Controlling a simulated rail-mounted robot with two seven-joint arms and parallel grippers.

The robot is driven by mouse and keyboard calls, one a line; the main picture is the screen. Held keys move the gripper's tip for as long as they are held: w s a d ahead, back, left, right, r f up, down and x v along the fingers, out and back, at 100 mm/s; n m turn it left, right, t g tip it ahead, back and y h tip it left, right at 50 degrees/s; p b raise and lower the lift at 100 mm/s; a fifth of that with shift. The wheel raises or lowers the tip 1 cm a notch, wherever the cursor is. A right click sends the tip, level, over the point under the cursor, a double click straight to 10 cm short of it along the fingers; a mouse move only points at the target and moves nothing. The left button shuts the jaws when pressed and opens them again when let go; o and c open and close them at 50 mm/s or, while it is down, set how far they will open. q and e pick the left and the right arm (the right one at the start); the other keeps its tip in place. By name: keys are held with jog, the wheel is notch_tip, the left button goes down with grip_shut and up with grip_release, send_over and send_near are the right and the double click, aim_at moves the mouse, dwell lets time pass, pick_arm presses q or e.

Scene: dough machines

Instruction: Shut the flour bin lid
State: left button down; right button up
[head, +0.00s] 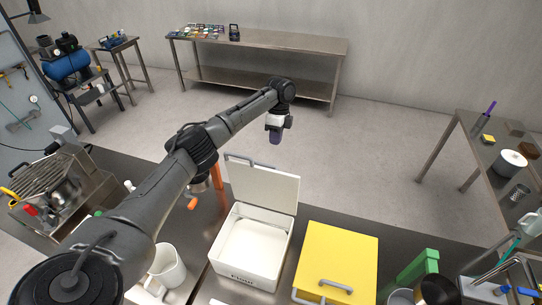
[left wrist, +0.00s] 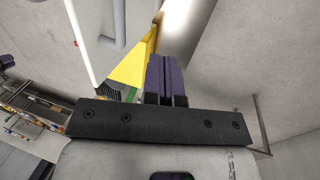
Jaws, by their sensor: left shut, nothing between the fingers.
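The white flour bin (head: 238,268) stands on the counter with "Flour" on its front. Its white lid (head: 262,190) is open and stands nearly upright at the bin's back edge, with a grey bar handle at its top. My left gripper (head: 275,137) is shut and empty, with purple fingers, up above and beyond the lid, apart from it in the head view. In the left wrist view the shut fingers (left wrist: 164,75) show in the middle, and a grey handle (left wrist: 118,22) shows at upper left. My right gripper is not in view.
A yellow-lidded bin (head: 338,254) stands right of the flour bin. A white jug (head: 167,268) and an orange upright part (head: 219,188) are at its left, near my left arm. A green object (head: 416,267) is further right. Open floor lies behind the counter.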

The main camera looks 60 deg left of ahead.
pick_arm(q)
jog(key=s+d+f+p, duration=0.2)
jog(key=s+d+f, duration=0.1)
jog(key=f, duration=0.1)
jog(key=shift+s+f+p, duration=0.15)
jog(key=shift+s+p, duration=0.15)
dwell(0.5)
